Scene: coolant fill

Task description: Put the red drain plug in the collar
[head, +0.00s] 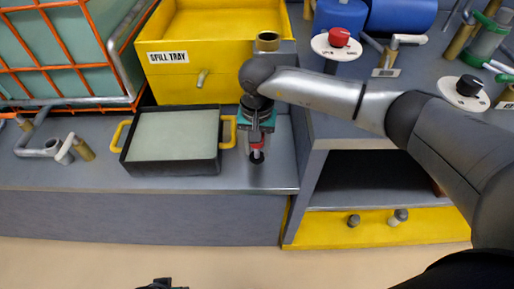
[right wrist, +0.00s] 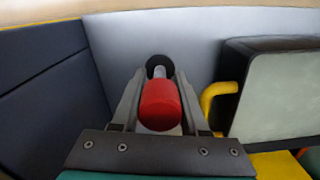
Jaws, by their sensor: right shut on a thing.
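My right gripper (head: 257,146) is shut on the red drain plug (head: 257,140) over the grey bench, just right of the shallow tray. In the right wrist view the plug's red end (right wrist: 160,104) sits between the fingers, with a pale stem beyond it. A dark round piece (right wrist: 158,66) is at the stem's far end; I cannot tell whether it belongs to the plug or lies below it. A brass ring (head: 267,41), possibly the collar, stands on a grey block behind the gripper. A dark tip, probably my left gripper (head: 162,284), shows at the bottom edge.
A black tray (head: 171,169) with yellow handles stands close left of the right gripper. The yellow spill tray box (head: 205,80) is behind it. A caged tank (head: 60,50) stands left. The bench's front edge (head: 200,188) is near, with an open shelf (head: 370,182) right.

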